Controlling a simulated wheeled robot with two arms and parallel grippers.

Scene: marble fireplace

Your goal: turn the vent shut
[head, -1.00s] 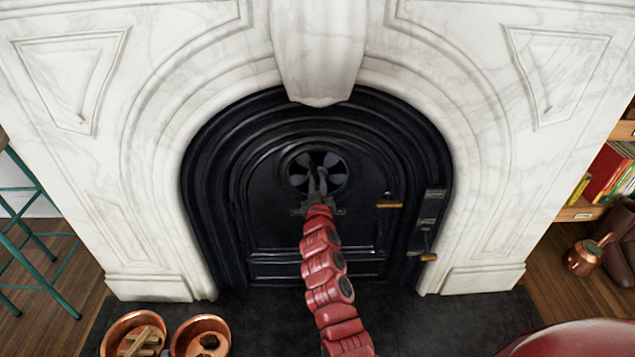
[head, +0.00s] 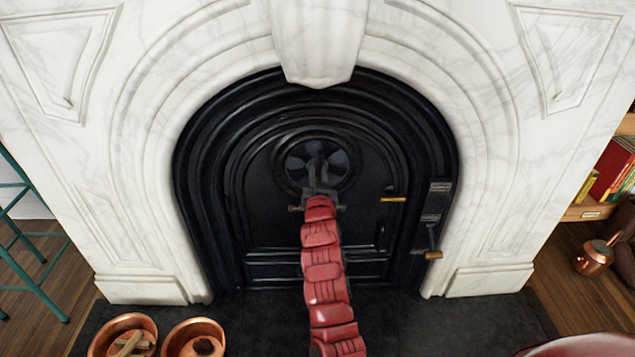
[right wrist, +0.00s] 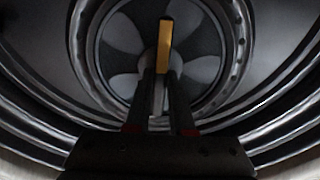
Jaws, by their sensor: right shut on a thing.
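The vent (head: 337,163) is a round disc with grey and dark fan-shaped sectors, set in the upper middle of the black fireplace door (head: 270,222). It also fills the middle of the right wrist view (right wrist: 125,87). My right gripper (head: 317,155) reaches the vent's centre from below. In the right wrist view its fingers (right wrist: 163,76) are shut on the vent's yellow knob (right wrist: 165,42), which stands upright with its top showing beyond the fingertips. My left gripper is not in view.
A brass door handle (head: 393,199) and a lower brass-tipped lever (head: 433,254) are to the right of my arm. Two copper pots (head: 124,338) (head: 195,340) stand on the dark hearth at front left. White marble surrounds the door. Bookshelves are at far right.

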